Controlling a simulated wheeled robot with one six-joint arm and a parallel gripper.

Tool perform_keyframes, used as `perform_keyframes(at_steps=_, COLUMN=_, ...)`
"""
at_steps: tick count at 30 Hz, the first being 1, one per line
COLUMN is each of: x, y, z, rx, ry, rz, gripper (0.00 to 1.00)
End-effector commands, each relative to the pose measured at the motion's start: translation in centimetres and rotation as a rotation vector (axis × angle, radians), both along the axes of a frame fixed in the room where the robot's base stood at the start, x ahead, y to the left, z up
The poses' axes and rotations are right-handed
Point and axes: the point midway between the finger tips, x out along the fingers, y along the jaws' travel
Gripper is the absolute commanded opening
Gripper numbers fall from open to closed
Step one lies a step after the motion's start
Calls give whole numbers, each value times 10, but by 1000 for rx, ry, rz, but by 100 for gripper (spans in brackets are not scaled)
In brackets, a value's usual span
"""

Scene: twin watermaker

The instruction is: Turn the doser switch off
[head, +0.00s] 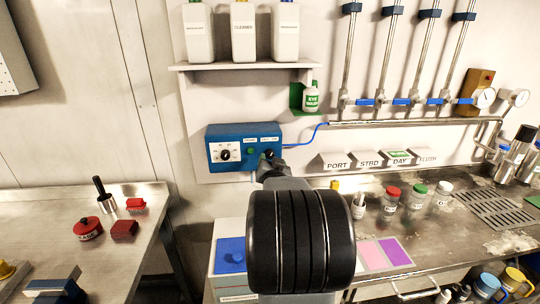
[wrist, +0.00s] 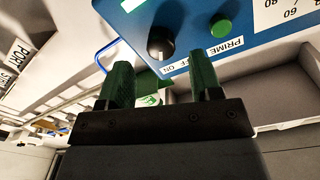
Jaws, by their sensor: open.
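The blue doser box (head: 228,134) is on the wall below the shelf. In the wrist view the box (wrist: 190,12) is tilted and close, with its labels turned over. Its black switch knob (wrist: 160,42) has a pale mark and sits above a white label ending in "ON", partly covered by a finger. A green button (wrist: 221,27) with a "PRIME" label is beside the knob. My gripper (wrist: 163,78) is open, its two green fingers apart and empty, with the knob beyond the gap between them.
A numbered dial (head: 225,153) is on the box's left. A blue tube (head: 307,133) leaves its right side. The shelf (head: 240,67) with white jugs is above. Capped jars (head: 392,199) stand on the right bench.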

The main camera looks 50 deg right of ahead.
Motion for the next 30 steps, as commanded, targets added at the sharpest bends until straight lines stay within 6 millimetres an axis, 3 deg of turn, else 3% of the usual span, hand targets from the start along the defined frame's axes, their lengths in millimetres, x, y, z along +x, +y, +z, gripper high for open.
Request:
perform_keyframes(at_steps=9, x=26, y=-22, z=0, rx=1, ry=1, rz=3, gripper=59)
perform_keyframes(at_steps=22, x=31, y=-25, z=0, rx=1, ry=1, rz=4, gripper=59)
perform_keyframes(at_steps=30, x=31, y=-25, z=0, rx=1, ry=1, rz=4, gripper=33)
